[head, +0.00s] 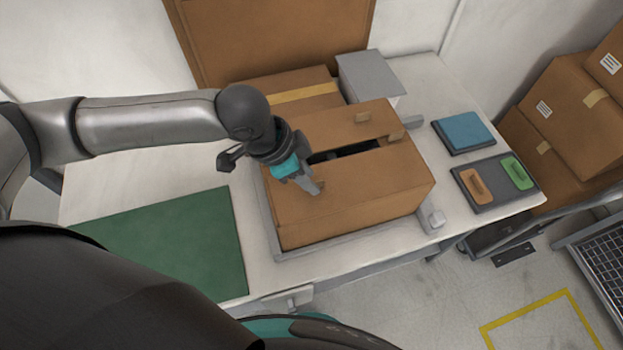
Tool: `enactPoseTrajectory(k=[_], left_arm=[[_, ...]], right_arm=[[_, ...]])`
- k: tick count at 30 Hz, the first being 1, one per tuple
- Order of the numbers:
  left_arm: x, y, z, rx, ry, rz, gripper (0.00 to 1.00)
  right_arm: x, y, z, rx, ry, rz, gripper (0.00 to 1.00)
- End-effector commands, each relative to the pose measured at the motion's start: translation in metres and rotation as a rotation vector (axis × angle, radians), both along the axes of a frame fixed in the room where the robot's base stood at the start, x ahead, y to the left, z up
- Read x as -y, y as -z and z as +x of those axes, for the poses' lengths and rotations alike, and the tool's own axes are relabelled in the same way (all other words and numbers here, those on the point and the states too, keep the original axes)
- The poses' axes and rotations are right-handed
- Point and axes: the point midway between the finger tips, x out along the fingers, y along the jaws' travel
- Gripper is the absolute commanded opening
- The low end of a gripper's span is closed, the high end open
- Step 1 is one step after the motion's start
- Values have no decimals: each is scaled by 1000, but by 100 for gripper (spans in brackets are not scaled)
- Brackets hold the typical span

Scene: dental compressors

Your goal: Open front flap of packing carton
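The packing carton (310,224) is a brown cardboard box in a grey frame on the white table. Its front flap (365,187) lies nearly flat over the near part of the top. The back flap (340,128) covers the far part, and a dark gap (372,148) shows between them. The arm partly hides the carton's left side. My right gripper is out of view.
A green mat (175,245) lies left of the carton. A taped box (290,92) and a grey-topped box (372,75) stand behind it. A blue item (463,132) and a dark tray (484,198) with orange and green pieces lie right. Cartons (570,113) are stacked at far right.

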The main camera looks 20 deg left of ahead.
Motion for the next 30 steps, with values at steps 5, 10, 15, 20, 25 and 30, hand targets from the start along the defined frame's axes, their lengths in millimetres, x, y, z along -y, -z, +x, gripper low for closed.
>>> enactPoseTrajectory(k=[5,10,15,20,25,30], left_arm=[[6,16,4,0,0,0,35],[6,19,5,1,0,1,35],[6,19,5,1,0,1,35],[6,19,4,1,0,1,17],[6,19,5,1,0,1,0],[6,19,5,1,0,1,0]], right_arm=[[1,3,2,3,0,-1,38],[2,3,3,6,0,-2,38],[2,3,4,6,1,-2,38],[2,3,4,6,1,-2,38],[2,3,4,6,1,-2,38],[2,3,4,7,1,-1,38]])
